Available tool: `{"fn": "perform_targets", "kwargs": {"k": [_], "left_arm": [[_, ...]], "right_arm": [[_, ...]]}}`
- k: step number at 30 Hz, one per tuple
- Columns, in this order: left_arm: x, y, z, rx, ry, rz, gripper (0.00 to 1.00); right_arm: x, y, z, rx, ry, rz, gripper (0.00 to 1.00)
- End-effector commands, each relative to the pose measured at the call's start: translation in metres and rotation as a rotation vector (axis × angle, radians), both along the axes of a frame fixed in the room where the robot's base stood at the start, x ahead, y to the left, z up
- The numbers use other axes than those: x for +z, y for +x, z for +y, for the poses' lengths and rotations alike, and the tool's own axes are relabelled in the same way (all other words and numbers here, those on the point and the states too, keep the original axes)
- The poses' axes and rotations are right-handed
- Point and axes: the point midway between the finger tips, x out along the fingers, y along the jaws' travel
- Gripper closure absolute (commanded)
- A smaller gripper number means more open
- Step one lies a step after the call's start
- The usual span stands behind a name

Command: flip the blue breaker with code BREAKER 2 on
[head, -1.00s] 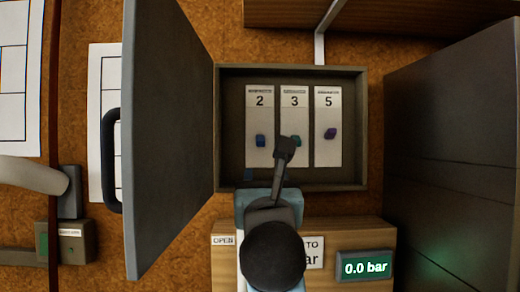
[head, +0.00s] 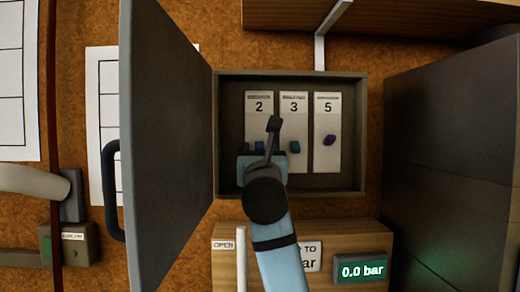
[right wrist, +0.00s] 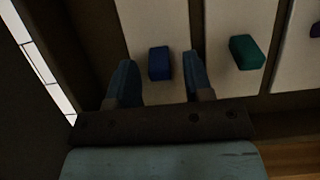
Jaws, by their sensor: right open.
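The open breaker box (head: 292,188) holds several pale plates marked 2, 3 and 5. The blue breaker shows in the right wrist view (right wrist: 160,63) on a plate; in the head view my gripper largely hides it below the 2 (head: 259,107). My right gripper (right wrist: 158,70) is open, with one blue finger on each side of the blue breaker and a gap on both sides. In the head view my right gripper (head: 254,150) covers the lower part of plate 2. I cannot tell whether the breaker is on or off. My left gripper is not in view.
A green breaker (head: 295,146) sits just right of my gripper and a purple one (head: 329,140) farther right. The box door (head: 165,140) stands open at left. A dark cabinet (head: 450,150) stands at right. Below are a white rod (head: 241,262) and a 0.0 bar display (head: 362,270).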

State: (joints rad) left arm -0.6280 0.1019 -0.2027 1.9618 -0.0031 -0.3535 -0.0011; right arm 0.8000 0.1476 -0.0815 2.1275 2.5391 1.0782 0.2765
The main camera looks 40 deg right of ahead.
Motion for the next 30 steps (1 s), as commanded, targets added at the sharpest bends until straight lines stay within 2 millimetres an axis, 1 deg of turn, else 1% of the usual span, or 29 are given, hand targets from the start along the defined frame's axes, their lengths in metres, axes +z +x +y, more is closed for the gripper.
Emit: {"fn": "perform_targets", "kwargs": {"k": [7,13,23,30], "left_arm": [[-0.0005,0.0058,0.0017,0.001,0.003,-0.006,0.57],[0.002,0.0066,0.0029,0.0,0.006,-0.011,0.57],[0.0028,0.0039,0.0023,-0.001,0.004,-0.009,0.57],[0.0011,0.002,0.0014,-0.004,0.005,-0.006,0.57]], "right_arm": [[0.0,0.0005,-0.0004,0.0,0.0,0.0,0.53],[0.0001,0.0004,-0.0003,0.0,0.0,0.0,0.99],[0.0017,-0.0003,0.0003,0.001,0.018,0.024,1.0],[0.0068,-0.002,0.0022,0.005,0.087,0.131,1.0]]}}
